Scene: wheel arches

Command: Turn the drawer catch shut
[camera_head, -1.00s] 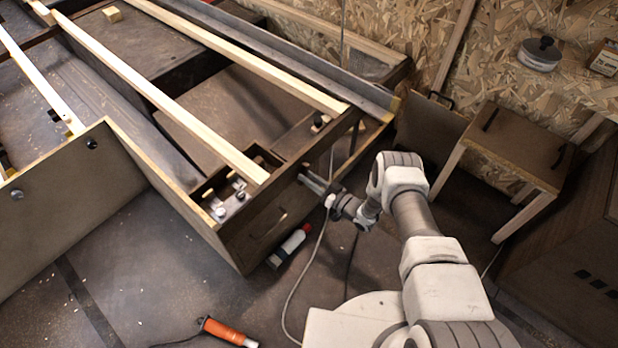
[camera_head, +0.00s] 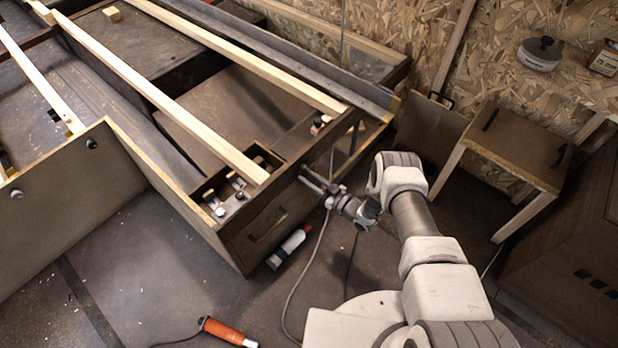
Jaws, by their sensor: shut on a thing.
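The drawer (camera_head: 252,240) is a dark wooden box at the near corner of the frame, with a dark bar handle (camera_head: 268,226) on its front. It looks pushed in, with no clear gap around its front. My gripper (camera_head: 304,177) is right of the handle, at the upright beside the drawer front. Its two thin fingers reach left to the wood and are shut on the drawer catch. The catch is small and mostly hidden by the fingers, so its exact angle cannot be told.
Pale slats (camera_head: 170,100) lie across the frame above. A white and red tube (camera_head: 289,247) lies on the floor below the drawer, near a hanging cable (camera_head: 308,270). An orange-handled tool (camera_head: 226,331) lies in front. A small wooden table (camera_head: 520,150) stands at right.

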